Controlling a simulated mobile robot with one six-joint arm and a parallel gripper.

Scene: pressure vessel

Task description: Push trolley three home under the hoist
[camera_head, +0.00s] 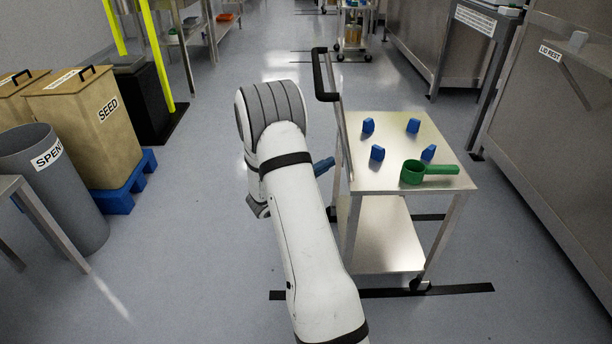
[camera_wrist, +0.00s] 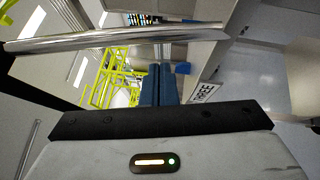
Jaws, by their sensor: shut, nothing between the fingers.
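A steel trolley (camera_head: 383,178) stands on the floor right of my arm. Its black push handle (camera_head: 323,75) is at its far left corner. On its top are several blue blocks (camera_head: 377,153) and a green scoop (camera_head: 428,171). In the wrist view a label reading THREE (camera_wrist: 205,92) is beside my fingers, and a shiny metal bar (camera_wrist: 120,38) crosses in front. My gripper (camera_head: 325,165) has blue fingers, shut and empty, at the trolley's left side. The fingers also show in the wrist view (camera_wrist: 158,84). I cannot tell whether they touch the trolley.
Black floor strips (camera_head: 440,290) lie at the trolley's near feet. Steel cabinets (camera_head: 560,120) line the right. On the left are a grey bin (camera_head: 60,190), a wooden SEED box (camera_head: 90,135) on a blue pallet and a yellow frame (camera_head: 158,55). Another trolley (camera_head: 353,30) stands farther back. The aisle floor is clear.

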